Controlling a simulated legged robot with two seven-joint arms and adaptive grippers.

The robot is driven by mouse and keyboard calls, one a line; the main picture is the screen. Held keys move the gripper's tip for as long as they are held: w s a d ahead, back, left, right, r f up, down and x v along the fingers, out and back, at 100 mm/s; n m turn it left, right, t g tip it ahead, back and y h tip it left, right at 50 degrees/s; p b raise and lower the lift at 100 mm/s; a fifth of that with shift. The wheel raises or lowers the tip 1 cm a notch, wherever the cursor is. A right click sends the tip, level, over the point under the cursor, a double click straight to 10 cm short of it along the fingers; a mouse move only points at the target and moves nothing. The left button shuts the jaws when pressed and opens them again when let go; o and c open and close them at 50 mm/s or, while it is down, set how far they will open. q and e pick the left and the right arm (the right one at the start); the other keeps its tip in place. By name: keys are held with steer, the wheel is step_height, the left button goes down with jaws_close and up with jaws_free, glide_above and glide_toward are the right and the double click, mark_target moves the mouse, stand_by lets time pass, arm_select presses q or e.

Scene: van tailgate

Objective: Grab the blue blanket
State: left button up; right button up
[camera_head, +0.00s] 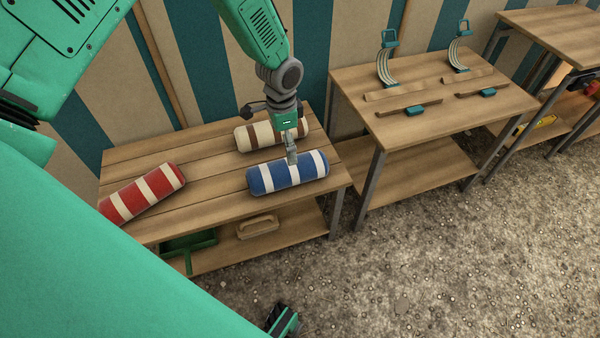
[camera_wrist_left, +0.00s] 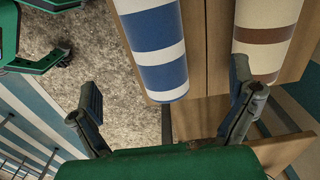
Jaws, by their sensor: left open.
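The blue blanket (camera_head: 268,178) is a roll with white stripes, lying on the left wooden table near its right end. My left gripper (camera_head: 291,155) hangs pointing down over the back edge of the blue roll, close to it. In the left wrist view the blue blanket (camera_wrist_left: 157,48) extends from the top edge into the space between the two spread fingers of my left gripper (camera_wrist_left: 165,88). The fingers are open and hold nothing; whether one touches the roll I cannot tell.
A cream-and-brown roll (camera_head: 258,138) lies just behind the blue one, close to one finger in the wrist view. A red-and-white roll (camera_head: 145,193) lies at the table's left. Another table (camera_head: 460,112) with straps stands to the right. Gravel (camera_head: 430,260) lies in front.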

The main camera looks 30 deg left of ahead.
mark_target(286, 162)
arm_select(q)
step_height(286, 162, down, 5)
steer(key=shift+f+b, duration=0.2)
steer(key=shift+b, duration=0.45)
steer(key=shift+d+f, duration=0.45)
steer(key=shift+f, duration=0.1)
step_height(286, 162, down, 5)
steer(key=shift+s+a+r+b, duration=0.1)
steer(key=shift+a+b, duration=0.05)
steer(key=shift+b, duration=1.1)
steer(key=shift+a, duration=0.1)
steer(key=shift+d, duration=0.2)
steer(key=c, duration=1.6)
